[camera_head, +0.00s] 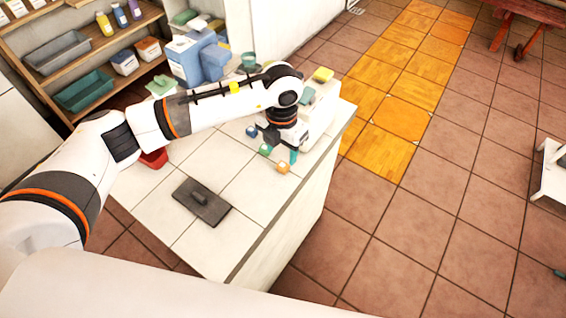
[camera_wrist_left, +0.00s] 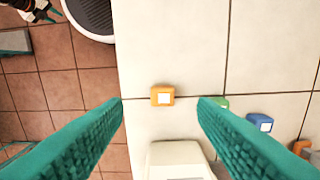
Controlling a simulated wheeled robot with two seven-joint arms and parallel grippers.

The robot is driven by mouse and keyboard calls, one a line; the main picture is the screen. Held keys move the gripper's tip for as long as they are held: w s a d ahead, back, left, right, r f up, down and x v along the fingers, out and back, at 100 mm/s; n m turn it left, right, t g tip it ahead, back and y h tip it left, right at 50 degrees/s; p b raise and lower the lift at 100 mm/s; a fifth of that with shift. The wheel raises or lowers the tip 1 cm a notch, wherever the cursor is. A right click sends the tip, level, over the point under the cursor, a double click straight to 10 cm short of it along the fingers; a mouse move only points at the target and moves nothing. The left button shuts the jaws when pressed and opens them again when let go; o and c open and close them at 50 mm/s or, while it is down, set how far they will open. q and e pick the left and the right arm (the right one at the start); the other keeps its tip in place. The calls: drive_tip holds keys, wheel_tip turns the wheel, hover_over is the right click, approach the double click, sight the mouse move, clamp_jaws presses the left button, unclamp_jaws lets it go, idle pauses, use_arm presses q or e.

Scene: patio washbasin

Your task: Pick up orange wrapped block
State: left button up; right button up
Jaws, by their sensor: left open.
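The orange wrapped block (camera_head: 283,167) sits on the white tiled counter (camera_head: 193,151) near its right edge. In the left wrist view the orange block (camera_wrist_left: 163,95), with a pale square on top, lies beyond and between the teal fingertips. My left gripper (camera_head: 294,157) is over the counter just behind the block in the head view. It is open and empty, with clear space between its fingers (camera_wrist_left: 162,104).
A green block (camera_head: 265,150) and a blue block (camera_head: 252,131) stand near the orange one. A dark grey plate (camera_head: 202,201) with a raised handle lies on the front tiles. A white appliance (camera_head: 318,105) stands at the back right. The counter edge drops to the floor on the right.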

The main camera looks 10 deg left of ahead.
sight(284, 164)
use_arm(q)
drive_tip(key=shift+f, duration=0.5)
drive_tip(key=shift+w+f, duration=0.2)
drive_tip(key=shift+f, duration=0.05)
drive_tip(key=f, duration=0.2)
drive_tip(key=w+f+p, duration=0.1)
drive_tip(key=f, duration=0.1)
drive_tip(key=shift+d+f+p, duration=0.15)
drive_tip(key=shift+p, duration=0.15)
drive_tip(key=shift+f, duration=0.45)
use_arm(e)
drive_tip(key=shift+w+r, duration=0.25)
drive_tip(key=shift+r, duration=0.2)
drive_tip(key=shift+w+r, duration=0.2)
drive_tip(key=shift+r, duration=0.25)
use_arm(q)
drive_tip(key=c, duration=1)
use_arm(e)
drive_tip(key=shift+s, duration=0.15)
